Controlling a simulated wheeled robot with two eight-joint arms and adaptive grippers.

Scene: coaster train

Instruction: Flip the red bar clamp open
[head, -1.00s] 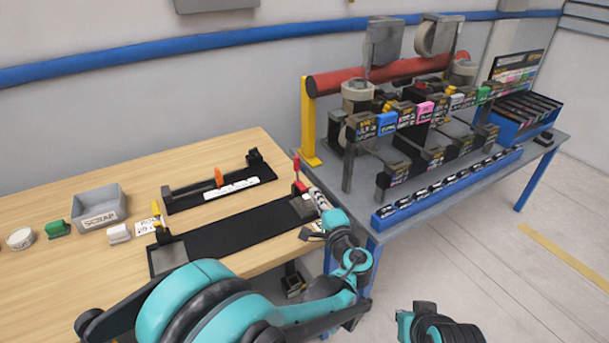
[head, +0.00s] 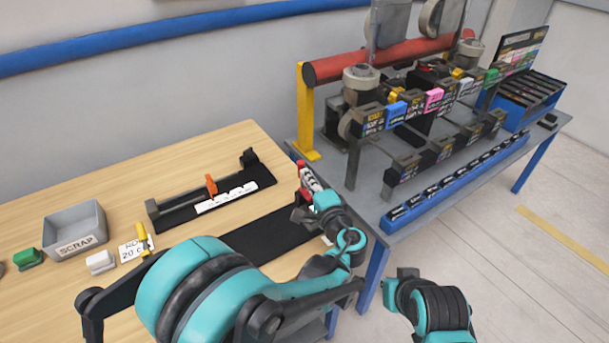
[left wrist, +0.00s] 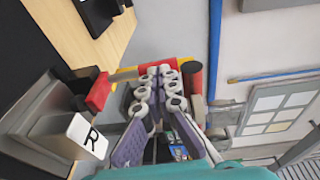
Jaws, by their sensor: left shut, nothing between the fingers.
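My left gripper (head: 311,178) is shut and empty, close to the clamp's right. In the left wrist view its fingers (left wrist: 160,75) are together near the bar's end; I cannot tell whether they touch. My right gripper is not in view.
A second black fixture (head: 172,218) with an orange tab and white tiles lies behind. A grey SCRAP bin (head: 75,230), a white block (head: 100,262) and a green block (head: 28,258) are at left. A grey table (head: 335,192) with a labelled rack stands at right.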

